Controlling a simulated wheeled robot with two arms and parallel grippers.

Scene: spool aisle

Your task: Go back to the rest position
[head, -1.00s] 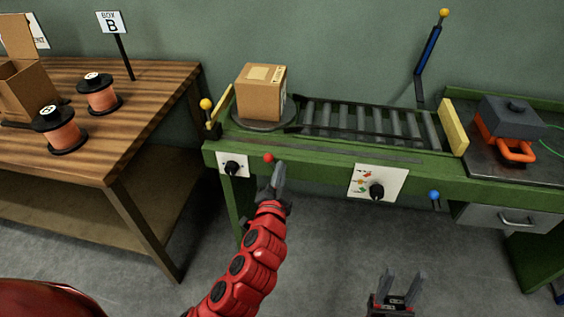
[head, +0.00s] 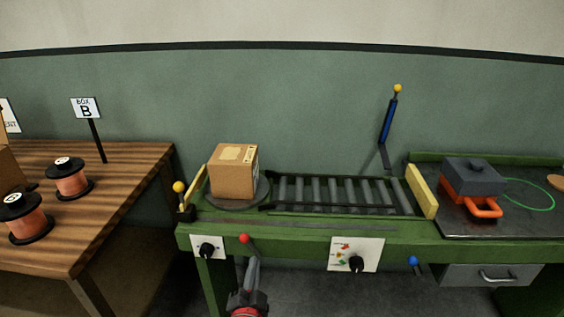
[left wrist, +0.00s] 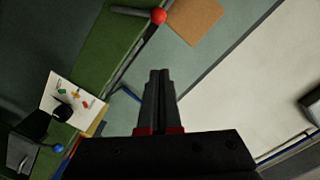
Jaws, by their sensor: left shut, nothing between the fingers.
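My left gripper (head: 250,272) is in front of the green bench (head: 300,228), low in the head view, just below the red-knobbed lever (head: 244,239). Its fingers are shut and empty; they also show closed together in the left wrist view (left wrist: 159,78). In the left wrist view the red knob (left wrist: 158,16) is above the fingertips, apart from them in the picture. My right gripper is not in the head view now.
A cardboard box (head: 233,172) stands on a round plate at the left end of the roller track (head: 335,194). A wooden table (head: 120,190) with copper spools is at the left. An orange-and-grey device (head: 472,184) sits at the right. A blue knob (head: 413,261) juts from the bench front.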

